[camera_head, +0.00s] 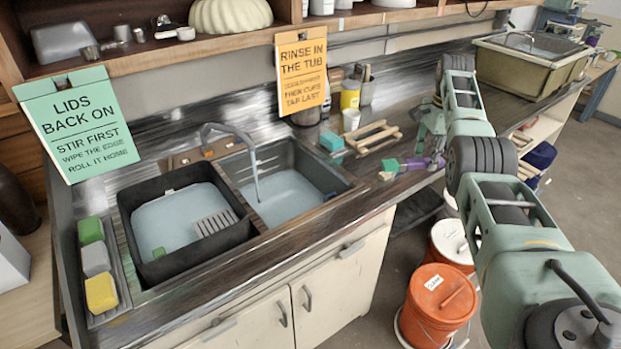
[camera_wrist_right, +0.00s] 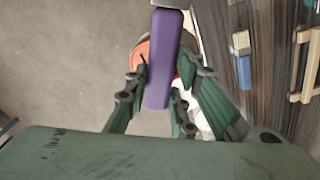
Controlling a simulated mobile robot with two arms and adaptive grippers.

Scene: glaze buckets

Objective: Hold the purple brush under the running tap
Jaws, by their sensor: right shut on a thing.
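The purple brush (camera_wrist_right: 162,60) is between the fingers of my right gripper (camera_wrist_right: 160,88) in the right wrist view, its long purple body pointing away from the palm. In the head view my right gripper (camera_head: 432,150) is at the counter's front edge, right of the sinks, with purple parts of the brush (camera_head: 414,163) showing. The fingers hide some of it. The tap (camera_head: 228,128) arches over the right basin (camera_head: 285,190); a pale column, seemingly running water (camera_head: 255,175), drops from its spout into the basin. The brush is well right of the tap. My left gripper is not in view.
A black tub (camera_head: 235,232) fills the left sink. Orange (camera_head: 438,300) and white buckets stand below. A hanging orange sign (camera_head: 302,70) is behind the basin.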

